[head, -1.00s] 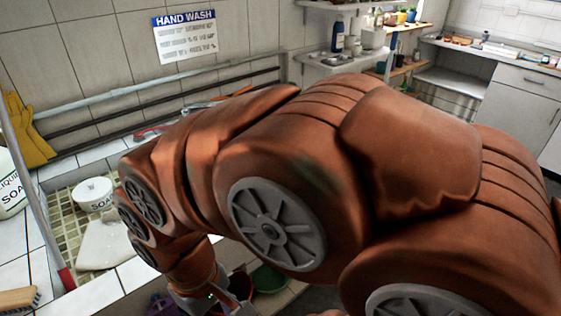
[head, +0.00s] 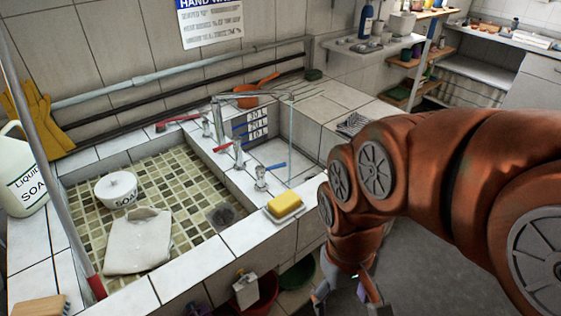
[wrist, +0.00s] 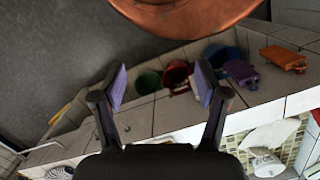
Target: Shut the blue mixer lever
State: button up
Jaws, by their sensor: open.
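The blue mixer lever (head: 275,166) sits on top of a short chrome tap (head: 261,180) on the divider between the two basins. It points to the right, over the smaller basin. The blue lever cannot be made out there.
A yellow sponge (head: 284,204) lies on the ledge in front of the taps. A green bucket (wrist: 148,82) and red bucket (wrist: 178,76) stand below the sink front. Grey floor is clear at right.

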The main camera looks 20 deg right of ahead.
aim_at(261, 170)
jog(key=u, duration=0.55)
jog(key=k, duration=0.65)
jog(key=u, duration=0.85)
jog(key=i, duration=1.25)
jog(key=z, duration=0.85)
